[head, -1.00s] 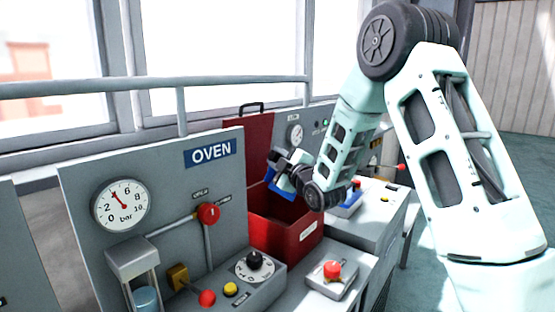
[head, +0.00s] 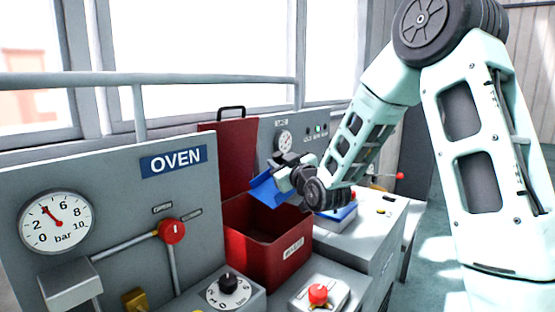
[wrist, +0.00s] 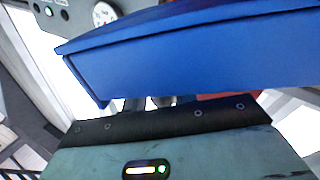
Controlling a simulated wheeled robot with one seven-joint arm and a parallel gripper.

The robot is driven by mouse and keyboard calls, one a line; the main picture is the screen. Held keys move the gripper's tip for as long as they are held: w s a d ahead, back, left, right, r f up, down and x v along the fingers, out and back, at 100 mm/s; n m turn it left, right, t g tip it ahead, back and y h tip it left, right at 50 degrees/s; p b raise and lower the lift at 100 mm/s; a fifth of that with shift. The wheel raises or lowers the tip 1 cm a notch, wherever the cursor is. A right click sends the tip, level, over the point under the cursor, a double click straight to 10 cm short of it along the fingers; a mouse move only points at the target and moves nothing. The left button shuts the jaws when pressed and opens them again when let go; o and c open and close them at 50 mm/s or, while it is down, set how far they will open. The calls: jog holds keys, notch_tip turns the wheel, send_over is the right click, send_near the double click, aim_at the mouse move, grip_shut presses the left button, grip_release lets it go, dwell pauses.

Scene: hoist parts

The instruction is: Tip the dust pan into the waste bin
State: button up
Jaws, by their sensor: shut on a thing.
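The dust pan is blue (head: 268,191) and is held tilted above the red bin's opening in the head view. It fills much of the wrist view (wrist: 190,60). My gripper (head: 289,178) is shut on the dust pan; its fingers are mostly hidden behind the pan in the wrist view. The waste bin (head: 285,262) is a red box with a label on its front, standing between the oven panel and the grey bench. Its raised red lid (head: 230,160) has a black handle. The inside floor of the bin and any dust are not visible.
The grey OVEN panel (head: 120,190) with its gauge (head: 56,222) and red valve knob (head: 172,231) stands left of the bin. A box with a red button (head: 318,294) is in front. A grey bench (head: 365,235) is at right.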

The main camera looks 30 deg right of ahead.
jog(key=d+m+p, duration=0.2)
jog(key=m+p, duration=0.1)
jog(key=d+m+p, duration=0.1)
jog(key=shift+w+f+g+p, duration=0.1)
jog(key=shift+f+g+p, duration=0.2)
jog(key=shift+p, duration=0.1)
jog(key=shift+r+p, duration=1.35)
jog(key=shift+r, duration=0.95)
